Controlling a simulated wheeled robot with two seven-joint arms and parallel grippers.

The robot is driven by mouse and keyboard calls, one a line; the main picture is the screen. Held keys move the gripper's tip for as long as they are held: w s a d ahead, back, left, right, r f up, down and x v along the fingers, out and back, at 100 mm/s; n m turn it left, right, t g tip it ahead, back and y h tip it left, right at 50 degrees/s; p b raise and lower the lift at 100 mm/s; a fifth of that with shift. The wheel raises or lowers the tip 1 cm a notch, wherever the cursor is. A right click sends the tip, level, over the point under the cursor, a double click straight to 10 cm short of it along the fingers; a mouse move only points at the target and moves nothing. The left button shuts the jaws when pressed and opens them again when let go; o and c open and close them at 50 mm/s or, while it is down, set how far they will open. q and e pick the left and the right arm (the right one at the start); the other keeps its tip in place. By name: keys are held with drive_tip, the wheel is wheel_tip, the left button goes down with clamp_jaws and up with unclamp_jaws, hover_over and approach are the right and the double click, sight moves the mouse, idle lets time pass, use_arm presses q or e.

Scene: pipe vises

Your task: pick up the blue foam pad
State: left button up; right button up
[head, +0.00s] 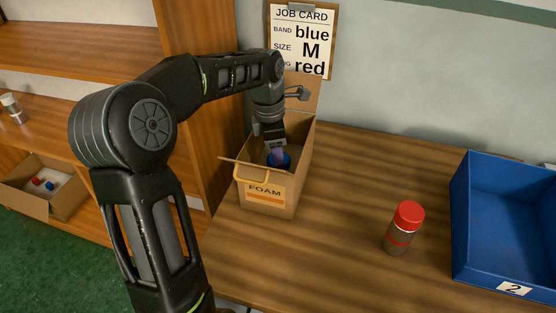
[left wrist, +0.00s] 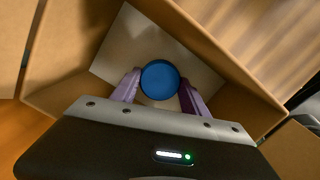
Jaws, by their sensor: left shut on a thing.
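The blue foam pad (left wrist: 160,79) is a round blue disc inside the cardboard box marked FOAM (head: 264,192). In the head view a bit of its blue (head: 287,160) shows beside my fingers. My left gripper (head: 277,155) reaches down into the open box from above. In the left wrist view its two purple fingers (left wrist: 159,81) stand on either side of the pad and are shut on it. The pad's underside is hidden, so I cannot tell whether it touches the box floor. My right gripper is not in view.
A brown jar with a red lid (head: 404,229) stands on the wooden table (head: 340,195). A blue bin marked 2 (head: 490,264) stands at the right. A job card (head: 301,40) hangs behind the box. Shelves at left hold an open carton (head: 42,193). The box flaps stick out around the gripper.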

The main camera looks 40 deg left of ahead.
use_arm(q)
wheel_tip(320, 180, up, 9)
drive_tip(key=shift+f, duration=0.2)
drive_tip(key=shift+r, duration=0.1)
idle(0.5)
